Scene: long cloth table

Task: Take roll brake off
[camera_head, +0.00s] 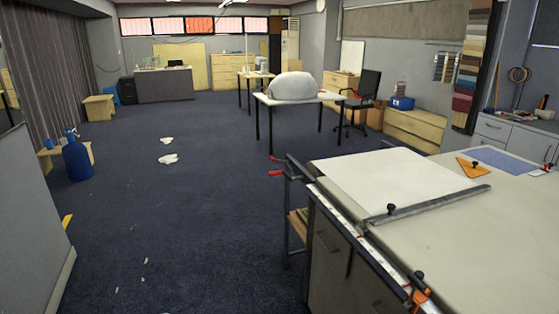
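Neither of my grippers shows in the head view. A long cloth table (490,230) stands at the right, with a pale sheet (395,180) lying flat on it. A dark metal bar with a black knob (428,204) lies across the sheet's near edge. At the table's far left corner is a dark frame (288,215) with small red handle-like parts (276,173). An orange and black fitting (418,295) sits at the near left edge. I cannot tell which part is the roll brake, and no cloth roll is clearly visible.
An orange triangular piece (473,168) and a blue sheet (500,160) lie on the table. Open dark carpet (180,230) lies left of it, with white scraps (168,158). A blue container (77,161) stands left. A white table (302,98) bears a grey bundle (292,86).

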